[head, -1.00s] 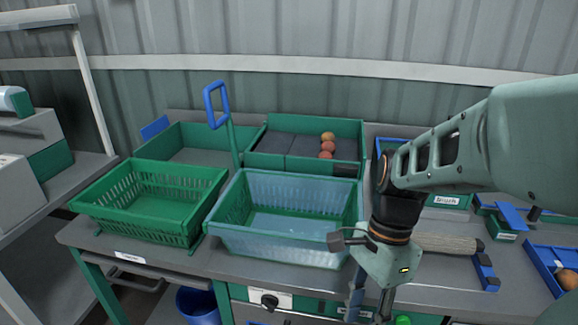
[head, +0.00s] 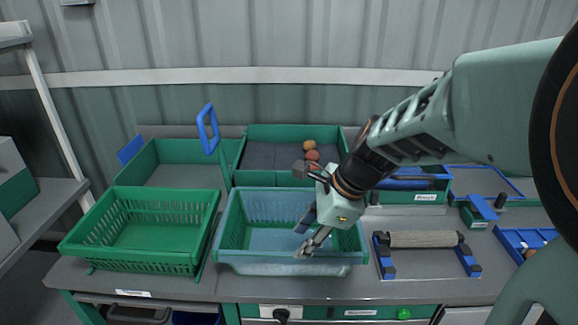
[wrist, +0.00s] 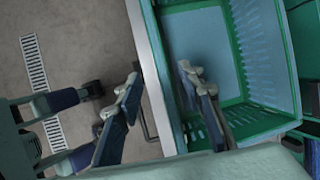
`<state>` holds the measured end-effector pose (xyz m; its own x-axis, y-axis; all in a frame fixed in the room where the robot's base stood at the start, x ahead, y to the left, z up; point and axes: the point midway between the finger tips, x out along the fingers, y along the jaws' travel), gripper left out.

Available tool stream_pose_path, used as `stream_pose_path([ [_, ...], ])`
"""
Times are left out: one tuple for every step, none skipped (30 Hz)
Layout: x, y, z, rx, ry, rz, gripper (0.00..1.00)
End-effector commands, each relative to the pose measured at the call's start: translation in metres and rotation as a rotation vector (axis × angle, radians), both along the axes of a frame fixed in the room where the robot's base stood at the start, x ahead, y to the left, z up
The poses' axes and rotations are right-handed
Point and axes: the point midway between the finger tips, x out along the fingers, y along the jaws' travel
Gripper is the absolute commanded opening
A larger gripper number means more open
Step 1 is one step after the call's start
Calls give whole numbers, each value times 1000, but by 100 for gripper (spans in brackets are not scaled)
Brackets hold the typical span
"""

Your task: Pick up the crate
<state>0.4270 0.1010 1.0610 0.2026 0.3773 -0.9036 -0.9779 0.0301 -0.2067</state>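A green slatted crate (head: 290,195) with a pale bluish tub or lining around and inside it stands at the middle of the bench. Another green slatted crate (head: 145,258), empty, stands to its left. My gripper (head: 310,237) points down at the front right part of the middle crate. In the wrist view my gripper (wrist: 160,90) is open, its two fingers wide apart with nothing held. One finger is over the crate (wrist: 275,122); the other is over the floor beyond the bench edge. I cannot tell whether the fingers touch the crate.
Behind stand a green tray (head: 180,148) with a blue-handled tool and a tray (head: 262,134) holding several tomatoes. A roller on blue stands (head: 425,240) lies right of the middle crate. A blue tray (head: 510,238) is at far right. Bare bench shows along the front.

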Motion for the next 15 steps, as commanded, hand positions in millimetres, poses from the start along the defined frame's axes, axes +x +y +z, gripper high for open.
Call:
stream_pose_path([
  [0, 4, -11, 1, 6, 2, 36],
  [2, 6, -16, 0, 5, 1, 36],
  [3, 8, -22, 1, 7, 2, 36],
  [4, 10, -26, 0, 6, 1, 36],
  [4, 11, -29, 0, 6, 2, 36],
  [5, 13, -33, 0, 6, 2, 36],
  [6, 14, -36, 0, 5, 2, 36],
  [6, 15, -38, 0, 5, 2, 36],
  [7, 16, -39, 0, 3, 2, 36],
  [7, 16, -41, 0, 3, 2, 36],
  [8, 17, -43, 0, 3, 2, 36],
  [8, 18, -47, 0, 4, 3, 36],
  [9, 19, -51, -1, 6, 2, 36],
  [9, 20, -55, -1, 7, 2, 36],
  [11, 21, -61, -1, 6, 1, 36],
])
